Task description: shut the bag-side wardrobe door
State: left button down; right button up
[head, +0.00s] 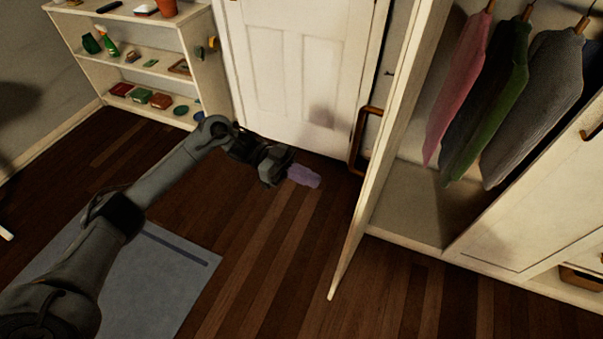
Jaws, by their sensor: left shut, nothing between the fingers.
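The wardrobe door (388,150) stands open and shows almost edge-on, jutting toward me from the wardrobe. Its brown loop handle (357,150) is on the left face. The open wardrobe compartment (412,212) shows to the right of the door. My left gripper (281,170) is shut and empty, to the left of the door and apart from its handle, above the floor. My right gripper is not in view. No bag is visible, so I cannot tell from it which side this door is.
A pink garment (460,85) and several others hang in the wardrobe. A closed front (540,215) is on the right. A purple cloth-like item (304,176) shows just beyond my left gripper. A white room door (290,70) and a shelf unit (205,70) stand behind.

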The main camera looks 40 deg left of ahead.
pick_arm(q)
jog(key=w+d, duration=0.1)
jog(key=d, duration=0.9)
